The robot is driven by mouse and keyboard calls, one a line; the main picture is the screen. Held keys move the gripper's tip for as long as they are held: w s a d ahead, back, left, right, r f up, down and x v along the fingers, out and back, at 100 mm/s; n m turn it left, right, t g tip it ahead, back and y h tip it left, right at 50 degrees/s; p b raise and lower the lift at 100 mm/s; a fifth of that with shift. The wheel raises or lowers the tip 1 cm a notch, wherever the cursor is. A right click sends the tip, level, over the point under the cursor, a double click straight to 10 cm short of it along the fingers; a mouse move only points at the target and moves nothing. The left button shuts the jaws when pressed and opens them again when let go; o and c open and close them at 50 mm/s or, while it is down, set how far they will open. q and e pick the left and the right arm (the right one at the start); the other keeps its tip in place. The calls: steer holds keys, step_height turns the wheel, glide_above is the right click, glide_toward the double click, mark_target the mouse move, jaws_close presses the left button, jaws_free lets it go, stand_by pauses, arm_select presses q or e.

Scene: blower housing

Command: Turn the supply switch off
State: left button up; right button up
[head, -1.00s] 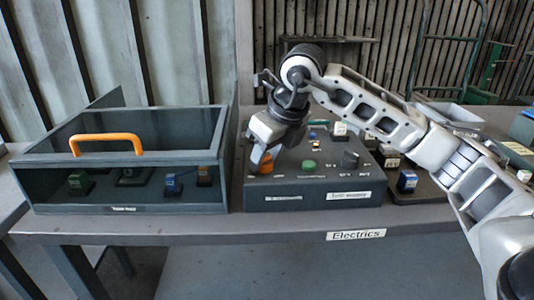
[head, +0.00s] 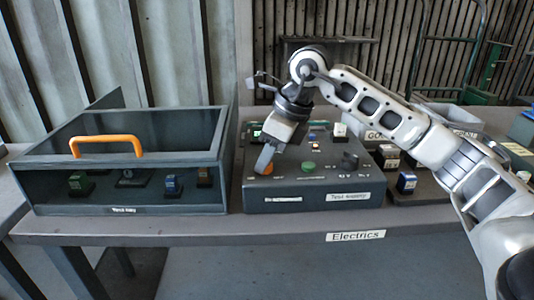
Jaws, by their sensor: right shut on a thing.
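The dark grey test supply box (head: 330,185) stands on the bench. On its sloped top are an orange knob (head: 264,169) at the left, a green button (head: 308,167) in the middle and a black knob (head: 350,160) at the right. I cannot read which control is the supply switch. My right gripper (head: 264,161) points down at the orange knob, its fingers shut on it and partly hiding it. My left gripper is out of view.
A clear-fronted test bay (head: 120,210) with an orange handle (head: 106,139) stands left of the box, holding several small parts. The bench front (head: 290,232) is clear.

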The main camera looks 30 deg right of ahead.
steer(key=n, duration=0.2)
steer(key=n+g+y+p, duration=0.1)
steer(key=n, duration=0.1)
steer(key=shift+w+d+r+n, duration=0.1)
steer(key=shift+w+r+n, duration=0.05)
steer(key=shift+n, duration=0.15)
steer(key=shift+n+g+y+p, duration=0.3)
steer(key=shift+n+g+p, duration=0.25)
steer(key=shift+n, duration=0.35)
steer(key=n+g, duration=0.1)
steer(key=n, duration=0.2)
steer(key=shift+w+p, duration=0.15)
steer(key=shift+p, duration=0.25)
steer(key=n+g, duration=0.1)
steer(key=n, duration=0.2)
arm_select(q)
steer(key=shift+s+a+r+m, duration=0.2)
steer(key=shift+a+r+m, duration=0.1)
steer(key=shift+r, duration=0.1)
arm_select(e)
steer(key=shift+n+g, duration=0.25)
steer(key=shift+n, duration=0.05)
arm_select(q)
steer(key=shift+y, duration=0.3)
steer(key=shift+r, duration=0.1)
arm_select(e)
steer(key=o, duration=1)
steer(key=shift+c, duration=0.2)
steer(key=shift+d, duration=0.1)
